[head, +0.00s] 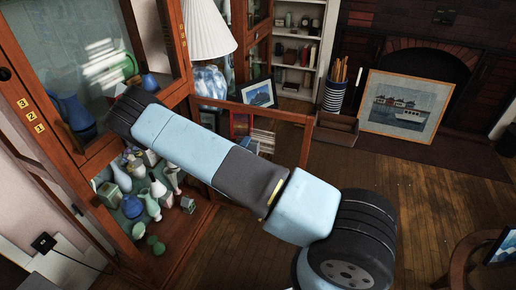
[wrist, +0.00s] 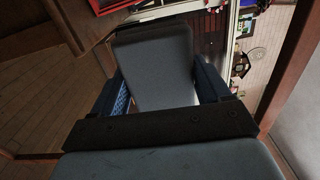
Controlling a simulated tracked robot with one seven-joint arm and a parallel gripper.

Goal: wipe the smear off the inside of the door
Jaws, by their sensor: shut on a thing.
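My gripper (wrist: 162,80) shows in the wrist view, its two blue fingers shut on a dark grey block-like pad (wrist: 152,55). In the head view my arm reaches across the cabinet front and hides the gripper and pad. The wood-framed cabinet door (head: 258,109) stands swung open at the cabinet's lower part, partly behind my arm. I cannot make out a smear on it in either view. Whether the pad touches the door cannot be told.
The cabinet's lower shelf holds several green and white vases (head: 151,205). Blue and green vessels (head: 72,112) stand behind the upper glass.

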